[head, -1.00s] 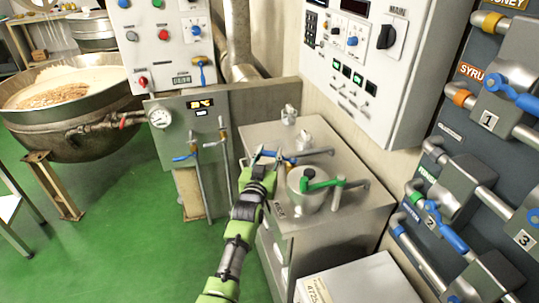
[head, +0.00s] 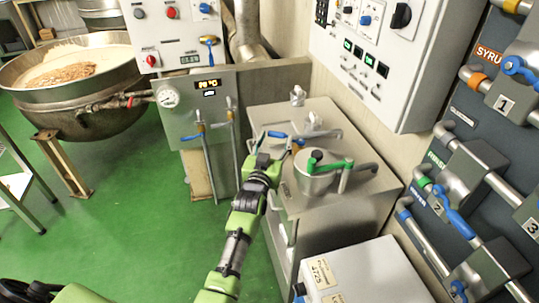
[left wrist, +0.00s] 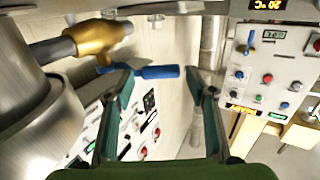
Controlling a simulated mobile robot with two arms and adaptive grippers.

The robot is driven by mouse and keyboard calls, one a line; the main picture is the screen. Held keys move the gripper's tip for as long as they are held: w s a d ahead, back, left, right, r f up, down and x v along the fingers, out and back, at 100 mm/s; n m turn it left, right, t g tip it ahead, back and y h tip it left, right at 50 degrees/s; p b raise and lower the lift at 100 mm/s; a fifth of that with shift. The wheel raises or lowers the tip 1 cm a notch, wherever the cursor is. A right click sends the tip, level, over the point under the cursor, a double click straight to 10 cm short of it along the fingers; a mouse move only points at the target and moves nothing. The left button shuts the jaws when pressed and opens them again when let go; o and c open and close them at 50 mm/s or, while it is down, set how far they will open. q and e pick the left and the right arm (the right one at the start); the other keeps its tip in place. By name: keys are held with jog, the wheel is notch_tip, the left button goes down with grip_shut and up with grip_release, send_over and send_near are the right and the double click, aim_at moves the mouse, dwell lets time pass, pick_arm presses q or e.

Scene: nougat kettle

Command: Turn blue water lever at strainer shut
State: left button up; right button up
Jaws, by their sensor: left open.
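The blue water lever (head: 277,134) sits on a brass valve (head: 298,145) beside the lidded steel pot on the steel cabinet. In the left wrist view the blue lever (left wrist: 150,72) extends right from the brass valve (left wrist: 97,38), with a silver pipe behind it. My left gripper (head: 272,149) is open, right by the lever. In the left wrist view the lever lies across the gap between the open fingertips (left wrist: 164,78), close to the left one. I cannot tell if they touch. My right gripper is not in view.
The pot (head: 318,181) has a green-handled lever (head: 333,164). A gauge panel (head: 187,120) with two levered pipes stands left. A control box (head: 375,65) overhangs the cabinet (head: 340,215).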

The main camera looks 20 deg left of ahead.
pick_arm(q)
jog(key=s+d, duration=0.1)
jog(key=s, duration=0.7)
jog(key=shift+s, duration=0.25)
